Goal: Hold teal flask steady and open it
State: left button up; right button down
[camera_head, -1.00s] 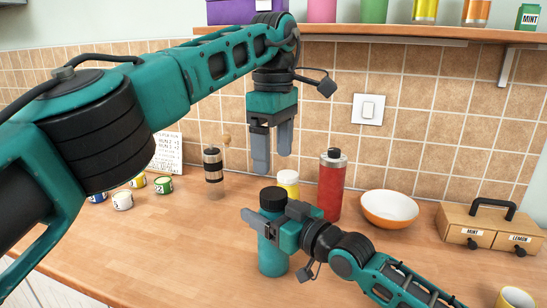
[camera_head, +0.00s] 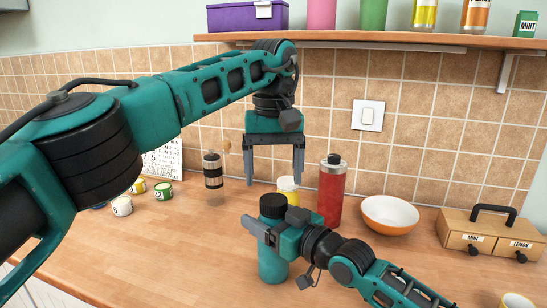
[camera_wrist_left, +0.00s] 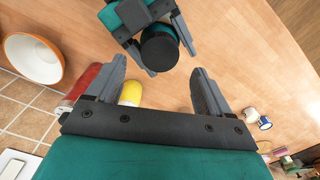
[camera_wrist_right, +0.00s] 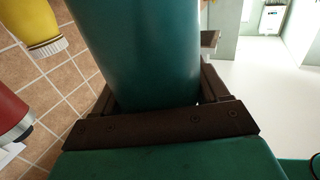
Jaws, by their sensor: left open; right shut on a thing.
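The teal flask (camera_head: 272,262) stands upright on the wooden counter with its black lid (camera_head: 273,205) on top. My right gripper (camera_head: 262,232) is shut around the flask's upper body below the lid. The right wrist view shows the teal body (camera_wrist_right: 145,55) between the fingers. My left gripper (camera_head: 273,182) is open and empty, pointing down above the lid and slightly behind it. In the left wrist view the black lid (camera_wrist_left: 159,47) lies beyond the spread fingertips (camera_wrist_left: 160,75), not between them.
A yellow flask (camera_head: 288,188) and a red bottle (camera_head: 331,190) stand close behind the teal flask. An orange-white bowl (camera_head: 390,214) and a wooden drawer box (camera_head: 488,232) are to the right. Small cups (camera_head: 122,206) are at left. A shelf (camera_head: 400,38) runs above. The front-left counter is clear.

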aim_at(274, 199)
pick_arm(q)
jog(key=shift+f, duration=2.65)
jog(key=shift+c, duration=0.4)
